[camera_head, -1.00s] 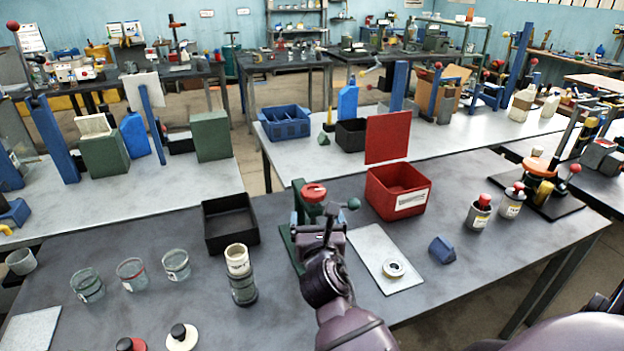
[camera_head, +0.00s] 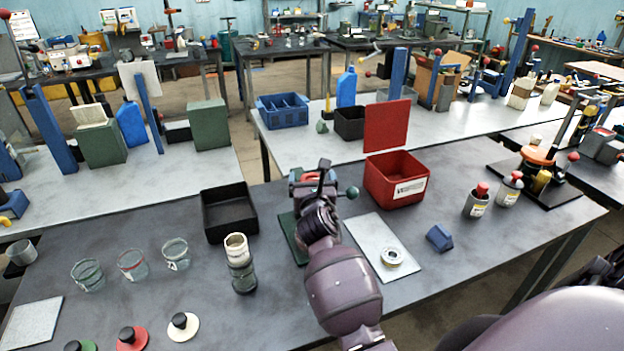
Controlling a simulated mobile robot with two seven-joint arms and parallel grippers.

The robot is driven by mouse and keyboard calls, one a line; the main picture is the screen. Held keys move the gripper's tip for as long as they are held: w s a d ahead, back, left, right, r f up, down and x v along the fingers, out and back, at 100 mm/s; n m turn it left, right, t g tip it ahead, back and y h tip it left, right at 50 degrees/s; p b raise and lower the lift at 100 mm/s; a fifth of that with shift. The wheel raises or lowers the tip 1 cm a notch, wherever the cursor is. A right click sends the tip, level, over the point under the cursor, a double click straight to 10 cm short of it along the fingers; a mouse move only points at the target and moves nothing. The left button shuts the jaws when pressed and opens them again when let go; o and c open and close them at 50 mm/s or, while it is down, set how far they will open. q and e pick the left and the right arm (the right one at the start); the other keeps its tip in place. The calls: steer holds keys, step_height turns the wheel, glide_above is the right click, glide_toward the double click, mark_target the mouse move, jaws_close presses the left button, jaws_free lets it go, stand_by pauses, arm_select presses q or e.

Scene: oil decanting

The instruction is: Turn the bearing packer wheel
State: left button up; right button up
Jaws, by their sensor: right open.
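A small device with a green base plate (camera_head: 289,238) and a red top (camera_head: 298,175) stands on the near grey table. A lever with a green ball (camera_head: 352,192) sticks out to its right. I take this for the bearing packer, but cannot tell for sure. My right gripper (camera_head: 318,188) is at the top of this device, with its dark fingers open. The gripper and wrist hide most of the device, so I cannot tell whether the fingers touch it. My left gripper is not in view.
A red bin (camera_head: 397,180) stands close to the right of the device, and a black tray (camera_head: 229,212) to its left. A pale mat (camera_head: 402,278) holds a ring-shaped bearing (camera_head: 392,257). A stacked jar (camera_head: 240,262) and several glass cups stand at left.

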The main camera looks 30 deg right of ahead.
steer(key=shift+w, duration=0.1)
steer(key=shift+c, duration=0.3)
steer(key=c, duration=0.9)
steer(key=shift+o, duration=0.2)
